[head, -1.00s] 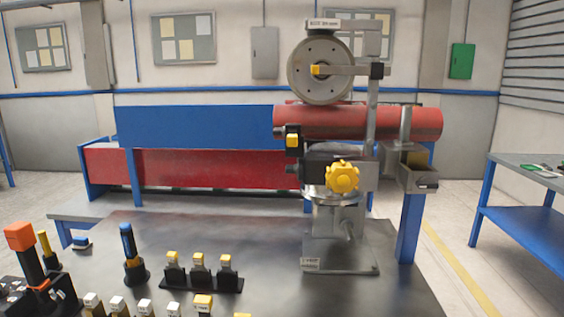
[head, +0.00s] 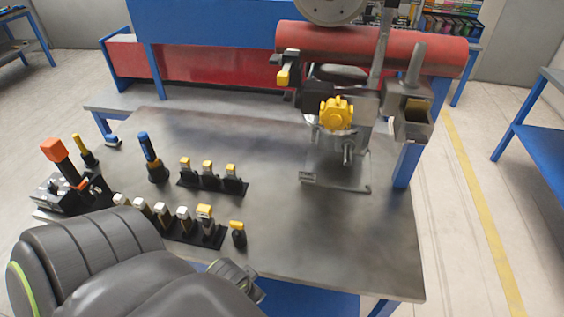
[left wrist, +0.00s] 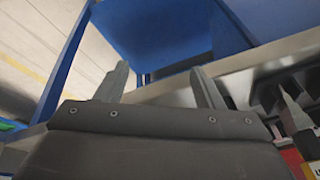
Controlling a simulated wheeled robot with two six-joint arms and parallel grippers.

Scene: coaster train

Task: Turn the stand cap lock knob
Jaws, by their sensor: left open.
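The yellow lobed knob (head: 336,113) faces me on the front of the metal stand (head: 340,165), which stands at the back right of the workbench in the head view. I take it to be the stand cap lock knob. My left arm fills the bottom left of the head view; its fingers are not clear there. In the left wrist view my left gripper (left wrist: 158,72) has its two fingers apart with nothing between them. It is well away from the knob, which that view does not show. My right gripper is not in view.
A red cylinder (head: 420,50) lies behind the stand. A yellow-ended lever (head: 283,74) juts out left of the knob. Small yellow- and white-topped tools (head: 207,170) and a blue-handled tool (head: 149,150) stand on the left of the workbench (head: 290,225). Its middle and front right are clear.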

